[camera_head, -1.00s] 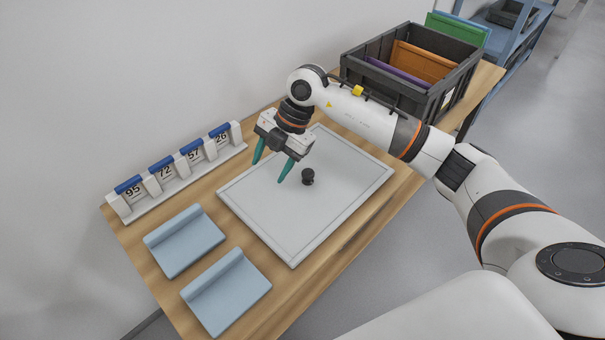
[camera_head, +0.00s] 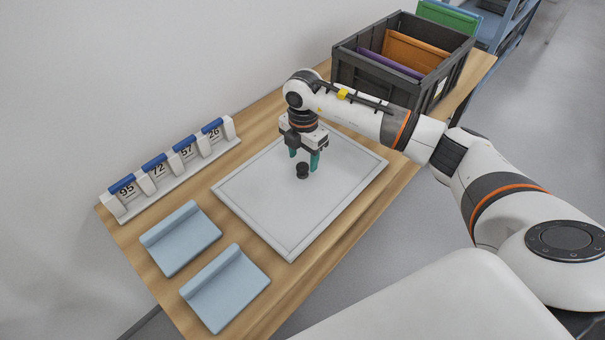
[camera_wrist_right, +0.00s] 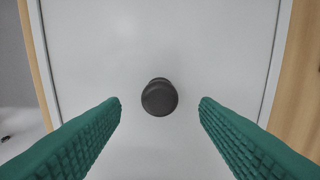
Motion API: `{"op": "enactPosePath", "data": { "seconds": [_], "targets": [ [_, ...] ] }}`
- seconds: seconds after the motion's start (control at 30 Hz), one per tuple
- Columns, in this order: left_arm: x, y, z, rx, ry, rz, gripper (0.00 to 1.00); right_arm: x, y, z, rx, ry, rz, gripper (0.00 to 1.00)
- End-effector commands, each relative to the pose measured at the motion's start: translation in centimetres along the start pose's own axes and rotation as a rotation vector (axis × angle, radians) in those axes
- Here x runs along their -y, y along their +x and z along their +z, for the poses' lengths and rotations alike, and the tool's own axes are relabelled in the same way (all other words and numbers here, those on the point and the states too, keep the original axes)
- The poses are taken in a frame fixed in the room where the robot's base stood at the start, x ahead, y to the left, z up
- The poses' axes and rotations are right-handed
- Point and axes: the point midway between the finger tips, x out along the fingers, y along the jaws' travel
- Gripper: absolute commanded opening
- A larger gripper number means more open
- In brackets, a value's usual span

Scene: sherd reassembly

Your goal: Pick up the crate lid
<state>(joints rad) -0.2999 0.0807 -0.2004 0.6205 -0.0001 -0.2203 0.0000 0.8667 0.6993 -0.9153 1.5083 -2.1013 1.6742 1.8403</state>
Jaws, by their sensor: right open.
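The crate lid appears to be the flat pale grey panel (camera_head: 265,195) lying on the wooden table, with a raised rim and a black knob (camera_head: 302,171) near its middle. In the right wrist view the lid (camera_wrist_right: 215,50) fills most of the picture. The knob (camera_wrist_right: 159,97) sits between the green fingers there, with a clear gap on both sides. My right gripper (camera_head: 304,163) is open and points down just above the knob. In the head view its fingers partly overlap the lid. My left gripper is not in view.
A dark crate (camera_head: 370,88) with upright orange and purple panels stands at the table's far end. Two light blue angled pieces (camera_head: 180,240) lie at the near left. A numbered rack (camera_head: 170,168) stands along the wall. The floor is clear on the right.

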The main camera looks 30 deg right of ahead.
Motion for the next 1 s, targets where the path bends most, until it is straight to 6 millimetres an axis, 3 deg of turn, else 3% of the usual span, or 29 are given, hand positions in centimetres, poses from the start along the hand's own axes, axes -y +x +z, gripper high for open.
{"op": "enactPosePath", "data": {
  "seconds": [0.2,0.5,0.83,1.0],
  "targets": [
    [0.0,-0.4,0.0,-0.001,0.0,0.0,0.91,-0.1,3.0,0.3,0.0,0.0,0.003,0.56],
    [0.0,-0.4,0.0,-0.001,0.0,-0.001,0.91,-0.1,3.4,0.3,0.0,-0.001,0.0,0.54],
    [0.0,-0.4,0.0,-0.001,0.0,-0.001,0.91,-0.1,3.4,0.3,0.0,-0.001,0.0,0.0],
    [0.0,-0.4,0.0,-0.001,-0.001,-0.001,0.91,0.0,3.3,0.3,0.0,0.0,-0.001,0.0]
  ]
}}
